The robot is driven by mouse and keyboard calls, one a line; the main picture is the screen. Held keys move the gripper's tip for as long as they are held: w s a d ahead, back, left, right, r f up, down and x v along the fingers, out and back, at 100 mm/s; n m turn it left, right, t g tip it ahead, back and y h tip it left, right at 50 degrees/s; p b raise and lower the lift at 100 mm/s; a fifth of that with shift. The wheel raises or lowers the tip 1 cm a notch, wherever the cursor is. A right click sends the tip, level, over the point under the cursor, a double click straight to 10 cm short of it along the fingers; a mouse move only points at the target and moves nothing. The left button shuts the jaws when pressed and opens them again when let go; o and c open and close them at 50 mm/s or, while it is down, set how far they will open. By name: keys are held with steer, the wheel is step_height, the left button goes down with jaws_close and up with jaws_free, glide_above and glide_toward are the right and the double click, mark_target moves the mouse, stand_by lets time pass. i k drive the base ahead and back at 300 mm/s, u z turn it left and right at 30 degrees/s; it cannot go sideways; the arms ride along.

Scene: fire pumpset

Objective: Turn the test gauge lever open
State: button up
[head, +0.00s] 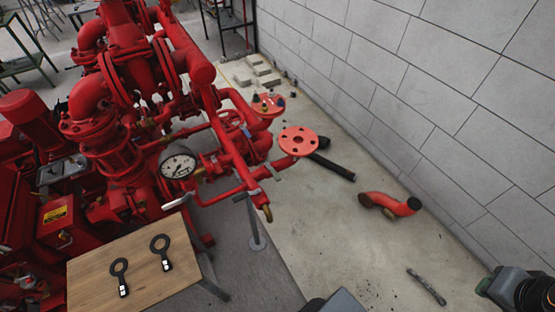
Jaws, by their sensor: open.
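A white-faced round pressure gauge (178,164) sits on the red pump pipework at the left centre of the head view. A small brass fitting (200,171) is beside it on the right. A pale lever-like handle (174,204) sticks out below the gauge. Another small grey-green lever (273,172) sits on the thin red pipe to the right, above a brass pipe end (267,212). I cannot tell for sure which one is the test gauge lever, or its position. My gripper is not in view; only parts that look like my arm show at the bottom edge.
A red pipe elbow (392,204), a black pipe (332,166) and a flange (298,140) are on the right. A block wall (430,80) bounds the right; floor between is partly clear.

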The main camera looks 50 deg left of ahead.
mark_target(178, 202)
steer(key=u, duration=2.9)
steer(key=k, duration=0.35)
steer(key=u, duration=0.75)
